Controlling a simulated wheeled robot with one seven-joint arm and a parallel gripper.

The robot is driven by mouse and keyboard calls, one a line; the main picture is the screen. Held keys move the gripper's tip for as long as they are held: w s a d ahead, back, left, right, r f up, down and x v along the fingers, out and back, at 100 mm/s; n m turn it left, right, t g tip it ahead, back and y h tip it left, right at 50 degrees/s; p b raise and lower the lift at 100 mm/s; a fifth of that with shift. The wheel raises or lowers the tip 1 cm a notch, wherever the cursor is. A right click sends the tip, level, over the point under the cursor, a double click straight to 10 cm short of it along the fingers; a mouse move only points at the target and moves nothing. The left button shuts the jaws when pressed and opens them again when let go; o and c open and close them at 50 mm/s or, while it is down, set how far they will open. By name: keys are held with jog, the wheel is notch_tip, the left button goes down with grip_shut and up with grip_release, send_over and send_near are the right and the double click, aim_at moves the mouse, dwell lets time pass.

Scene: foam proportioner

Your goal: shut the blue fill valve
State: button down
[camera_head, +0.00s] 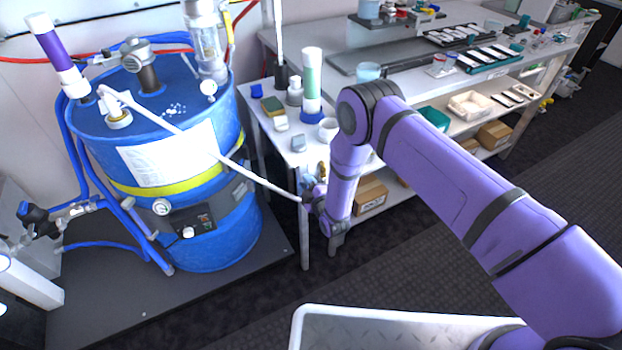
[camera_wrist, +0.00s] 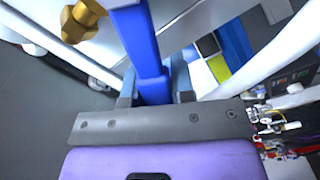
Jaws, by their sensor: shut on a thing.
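The blue handle (camera_wrist: 150,60) of the fill valve runs up through the middle of the wrist view. A brass fitting (camera_wrist: 84,18) shows to its upper left. My gripper (camera_wrist: 155,88) has a finger on each side of the blue handle and is shut on it. In the head view my gripper (camera_head: 309,196) is at the far end of my purple arm, in front of the side table's leg. There the valve is small and mostly hidden; I cannot tell the handle's angle to the valve body.
A blue drum (camera_head: 228,225) with a yellow band stands at left on a dark platform. A long white pipe (camera_head: 255,178) slants from its top to beside my gripper. A cluttered side table (camera_head: 310,155) and workbench stand behind. A white tread-plate surface (camera_head: 400,325) lies in front.

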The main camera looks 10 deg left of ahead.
jog(key=shift+s+a+f+n, duration=0.1)
jog(key=shift+f+n, duration=0.6)
jog(key=shift+n, duration=0.25)
jog(key=shift+s+a+f+n, duration=0.15)
jog(key=shift+f+n, duration=0.5)
jog(key=shift+n, duration=0.35)
jog(key=shift+s+a+f+n, duration=0.1)
jog(key=shift+f+n, duration=0.6)
jog(key=shift+n, duration=0.25)
jog(key=c, duration=1)
grip_release()
jog(key=shift+o, duration=0.2)
jog(key=v, duration=1)
jog(key=shift+s+d, duration=0.25)
